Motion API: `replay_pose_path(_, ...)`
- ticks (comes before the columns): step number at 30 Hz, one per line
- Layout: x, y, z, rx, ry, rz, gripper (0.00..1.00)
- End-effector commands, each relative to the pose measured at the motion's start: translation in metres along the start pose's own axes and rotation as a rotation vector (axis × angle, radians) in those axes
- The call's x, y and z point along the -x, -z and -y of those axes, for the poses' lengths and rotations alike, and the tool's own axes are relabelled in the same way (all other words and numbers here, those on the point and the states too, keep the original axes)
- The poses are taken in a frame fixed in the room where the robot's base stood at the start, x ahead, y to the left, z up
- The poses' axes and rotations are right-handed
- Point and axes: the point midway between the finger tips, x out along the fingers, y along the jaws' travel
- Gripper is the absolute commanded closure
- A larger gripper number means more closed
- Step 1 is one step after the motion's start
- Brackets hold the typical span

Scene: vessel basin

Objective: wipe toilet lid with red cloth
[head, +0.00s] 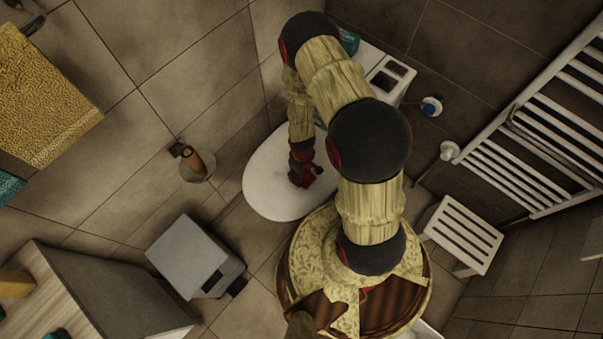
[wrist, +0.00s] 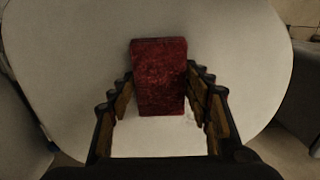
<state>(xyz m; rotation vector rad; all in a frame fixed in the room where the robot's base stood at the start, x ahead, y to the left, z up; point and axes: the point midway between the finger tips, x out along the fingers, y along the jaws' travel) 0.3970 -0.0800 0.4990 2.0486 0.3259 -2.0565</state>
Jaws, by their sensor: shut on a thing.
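The toilet lid (head: 265,185) is white, oval and closed, below my arm in the head view. It also fills most of the wrist view (wrist: 240,60). The red cloth (wrist: 160,75) is a dark red block-like piece between the fingertips of my gripper (wrist: 160,100) in the wrist view. My gripper is shut on the cloth. The cloth appears to be at or just above the lid; contact cannot be told for sure. In the head view my gripper (head: 304,172) is over the lid, and a bit of red shows at its end.
A paper roll holder (head: 196,163) is on the wall left of the toilet. A grey bin (head: 195,255) stands at the lower left. A white slatted stool (head: 463,235) and towel radiator (head: 550,140) are on the right. A yellow towel (head: 40,100) hangs at the upper left.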

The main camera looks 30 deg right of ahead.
Motion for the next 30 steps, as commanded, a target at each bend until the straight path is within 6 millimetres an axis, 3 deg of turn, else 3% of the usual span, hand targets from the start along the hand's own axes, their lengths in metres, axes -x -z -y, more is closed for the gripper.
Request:
replay_pose_path(14,0.048,0.002,-0.001,0.0,-0.002,-0.003,0.71)
replay_pose_path(30,0.058,0.002,-0.001,0.0,-0.002,-0.003,0.71)
